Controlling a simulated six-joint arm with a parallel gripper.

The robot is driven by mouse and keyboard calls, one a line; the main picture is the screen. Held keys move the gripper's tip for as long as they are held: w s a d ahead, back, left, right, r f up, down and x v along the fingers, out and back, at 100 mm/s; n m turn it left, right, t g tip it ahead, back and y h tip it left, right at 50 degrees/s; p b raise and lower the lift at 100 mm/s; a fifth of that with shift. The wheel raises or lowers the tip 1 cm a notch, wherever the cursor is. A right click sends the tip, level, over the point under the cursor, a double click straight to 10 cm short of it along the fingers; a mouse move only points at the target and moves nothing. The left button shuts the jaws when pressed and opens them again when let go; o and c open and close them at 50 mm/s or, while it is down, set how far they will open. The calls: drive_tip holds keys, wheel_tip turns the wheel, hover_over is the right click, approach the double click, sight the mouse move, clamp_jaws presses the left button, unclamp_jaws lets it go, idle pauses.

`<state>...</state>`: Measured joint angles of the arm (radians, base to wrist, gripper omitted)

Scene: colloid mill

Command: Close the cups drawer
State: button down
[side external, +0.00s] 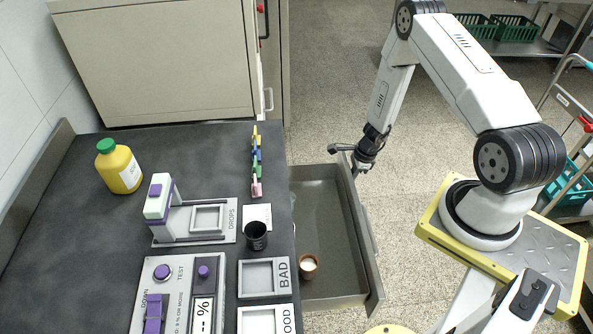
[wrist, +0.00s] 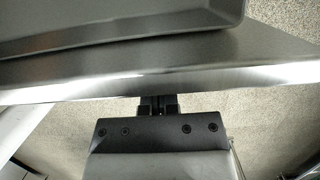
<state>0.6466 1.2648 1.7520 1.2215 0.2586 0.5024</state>
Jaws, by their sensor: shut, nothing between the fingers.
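The cups drawer (side external: 328,222) is pulled out from the right side of the dark table. The drawer's front panel (side external: 362,240) faces right, toward my arm's base. My gripper (side external: 356,168) is at the far end of this panel, close to its outer side. In the wrist view the shut, empty fingers (wrist: 158,104) meet the lower edge of a grey metal panel (wrist: 230,72). I cannot tell whether they touch it.
On the table (side external: 90,240) are a yellow bottle (side external: 119,168), a purple-and-white device (side external: 160,205), a black cup (side external: 256,236), coloured clips (side external: 256,165), a BAD tray (side external: 264,278) and a control panel (side external: 172,295). A grey cabinet (side external: 165,65) stands behind.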

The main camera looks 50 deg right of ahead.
drive_tip(key=w+a, duration=1.1)
drive_tip(key=shift+w+a, duration=0.1)
idle(0.4)
drive_tip(key=shift+s+d, duration=1.25)
drive_tip(key=shift+d, duration=0.05)
drive_tip(key=shift+s+d+r, duration=0.2)
drive_tip(key=v, duration=0.9)
drive_tip(key=shift+r, duration=0.35)
drive_tip(key=shift+w+d, duration=0.3)
drive_tip(key=shift+d, duration=0.4)
